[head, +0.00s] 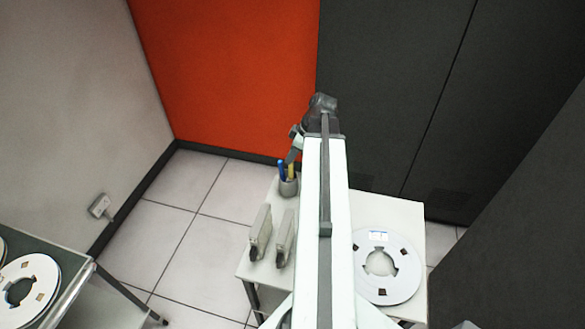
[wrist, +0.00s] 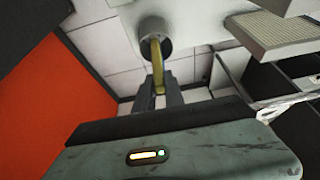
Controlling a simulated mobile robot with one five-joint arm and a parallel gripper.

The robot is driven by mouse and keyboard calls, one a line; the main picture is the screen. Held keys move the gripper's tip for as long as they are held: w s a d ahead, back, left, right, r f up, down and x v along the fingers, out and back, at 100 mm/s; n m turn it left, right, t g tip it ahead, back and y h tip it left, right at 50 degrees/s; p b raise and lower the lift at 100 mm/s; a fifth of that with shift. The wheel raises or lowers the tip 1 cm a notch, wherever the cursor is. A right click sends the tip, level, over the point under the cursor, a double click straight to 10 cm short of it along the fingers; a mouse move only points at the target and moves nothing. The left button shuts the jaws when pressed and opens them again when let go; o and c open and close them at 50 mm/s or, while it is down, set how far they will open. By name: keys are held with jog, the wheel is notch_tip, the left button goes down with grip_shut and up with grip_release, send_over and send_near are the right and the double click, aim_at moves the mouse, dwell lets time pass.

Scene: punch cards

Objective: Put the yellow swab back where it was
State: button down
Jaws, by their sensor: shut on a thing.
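The yellow swab (wrist: 157,62) is between the fingers of my gripper (wrist: 160,80) in the wrist view. Its far end reaches into the mouth of a grey cup (wrist: 152,29). In the head view the cup (head: 289,188) stands at the back left of a white table, with the swab (head: 291,171) showing above its rim beside a blue stick (head: 282,170). My gripper (head: 294,155) is just above the cup, shut on the swab. Whether the swab's tip touches the cup's bottom is hidden.
Two grey upright boxes (head: 260,236) stand on the white table (head: 398,212) in front of the cup. A tape reel (head: 387,267) lies at the right. Another reel (head: 28,288) lies on a table at the left. Dark cabinets and an orange wall stand behind.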

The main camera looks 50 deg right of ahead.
aim_at(291, 179)
jog(key=shift+f+b, duration=1.7)
jog(key=shift+f, duration=0.3)
jog(key=c, duration=1.4)
grip_release()
jog(key=shift+r, duration=0.1)
jog(key=shift+c, duration=0.2)
jog(key=p+v, duration=1.1)
jog(key=v, duration=0.1)
jog(key=shift+r+p, duration=0.15)
jog(key=shift+p, duration=0.15)
